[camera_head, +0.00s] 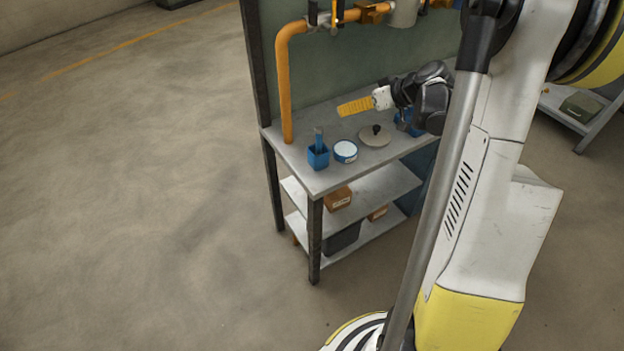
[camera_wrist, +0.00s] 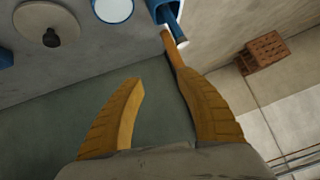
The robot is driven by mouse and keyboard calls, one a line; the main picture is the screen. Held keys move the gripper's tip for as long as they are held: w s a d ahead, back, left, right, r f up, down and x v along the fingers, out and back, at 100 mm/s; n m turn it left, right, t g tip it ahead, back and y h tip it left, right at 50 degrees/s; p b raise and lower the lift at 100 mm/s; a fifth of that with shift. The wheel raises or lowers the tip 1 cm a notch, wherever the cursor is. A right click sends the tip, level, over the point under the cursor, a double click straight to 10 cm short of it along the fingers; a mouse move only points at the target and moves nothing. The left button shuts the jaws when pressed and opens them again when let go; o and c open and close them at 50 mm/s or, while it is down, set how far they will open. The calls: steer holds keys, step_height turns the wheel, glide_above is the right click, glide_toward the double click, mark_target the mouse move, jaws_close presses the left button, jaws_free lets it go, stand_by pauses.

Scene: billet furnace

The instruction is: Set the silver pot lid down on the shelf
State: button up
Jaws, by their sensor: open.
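The silver pot lid (camera_head: 375,139), a flat grey disc with a dark knob, rests on the top surface of the metal shelf unit (camera_head: 325,182). It also shows at the upper left of the wrist view (camera_wrist: 38,20), with the knob upward. My gripper (camera_head: 341,109) has yellow fingers and is above the back part of the top, behind and left of the lid in the head view. In the wrist view, my gripper's fingers (camera_wrist: 151,58) are spread apart with nothing between them. The lid lies outside them.
A round blue-and-white tin (camera_head: 345,151) and a blue cup (camera_head: 318,157) holding a tool stand left of the lid. Another blue item is partly hidden behind my arm. An orange pipe (camera_head: 285,85) rises at the back left. Lower shelves hold boxes (camera_head: 338,198).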

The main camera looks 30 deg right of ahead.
steer(key=s+a+r+g+h, duration=0.1)
steer(key=s+a+r, duration=0.15)
steer(key=a, duration=0.35)
steer(key=s+a+r+m+g, duration=0.1)
steer(key=s+a+r, duration=0.1)
steer(key=s+a, duration=0.3)
steer(key=s+a+r+g+h, duration=0.1)
steer(key=s+a+r, duration=0.15)
steer(key=a, duration=0.45)
steer(key=s+a+h, duration=0.1)
steer(key=s+a, duration=0.2)
steer(key=s, duration=0.4)
steer(key=s+a+h, duration=0.1)
steer(key=s+a, duration=0.3)
steer(key=s, duration=0.2)
steer(key=shift+s+f+m+t, duration=0.15)
steer(key=shift+s+m+t, duration=0.15)
steer(key=shift+s+t, duration=0.1)
